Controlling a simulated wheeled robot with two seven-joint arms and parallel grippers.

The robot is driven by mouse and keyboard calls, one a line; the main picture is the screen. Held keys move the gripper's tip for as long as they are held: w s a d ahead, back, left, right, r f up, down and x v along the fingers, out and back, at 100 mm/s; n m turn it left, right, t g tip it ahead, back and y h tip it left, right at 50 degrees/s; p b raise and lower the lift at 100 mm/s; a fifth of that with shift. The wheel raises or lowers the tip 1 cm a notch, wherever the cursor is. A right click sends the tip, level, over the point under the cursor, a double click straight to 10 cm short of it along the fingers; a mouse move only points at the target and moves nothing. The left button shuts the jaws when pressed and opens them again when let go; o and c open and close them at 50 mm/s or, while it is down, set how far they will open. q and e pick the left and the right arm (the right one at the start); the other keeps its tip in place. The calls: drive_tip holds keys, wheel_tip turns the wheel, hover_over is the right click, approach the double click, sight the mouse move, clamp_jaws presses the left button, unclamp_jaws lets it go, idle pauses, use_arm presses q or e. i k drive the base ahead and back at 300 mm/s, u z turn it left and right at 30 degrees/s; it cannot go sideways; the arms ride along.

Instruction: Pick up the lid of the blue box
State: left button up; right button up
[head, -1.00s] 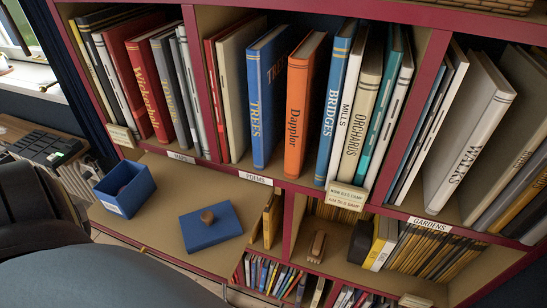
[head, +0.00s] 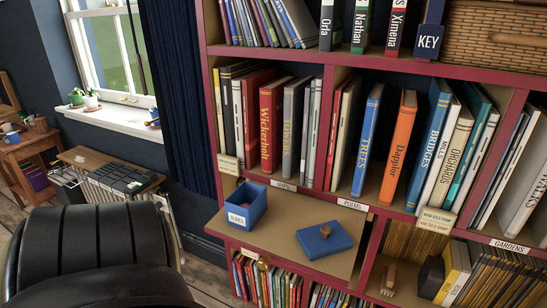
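The blue box (head: 246,207) stands open on the tan pull-out board at the left of the bookcase in the head view. It has a white label on its front, and something dark reddish shows inside it. Its blue lid (head: 318,241) lies flat on the same board, to the right of the box and apart from it. Neither of my grippers is in view.
The board (head: 280,236) has bare room around box and lid. Upright books (head: 265,118) fill the shelf above, and more books (head: 265,283) stand below. A blue curtain (head: 178,95) and a sunlit window are at left. A brown wooden object (head: 389,277) lies in the lower right compartment.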

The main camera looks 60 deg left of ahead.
sight(318, 241)
drive_tip(key=k, duration=0.35)
drive_tip(key=u, duration=0.9)
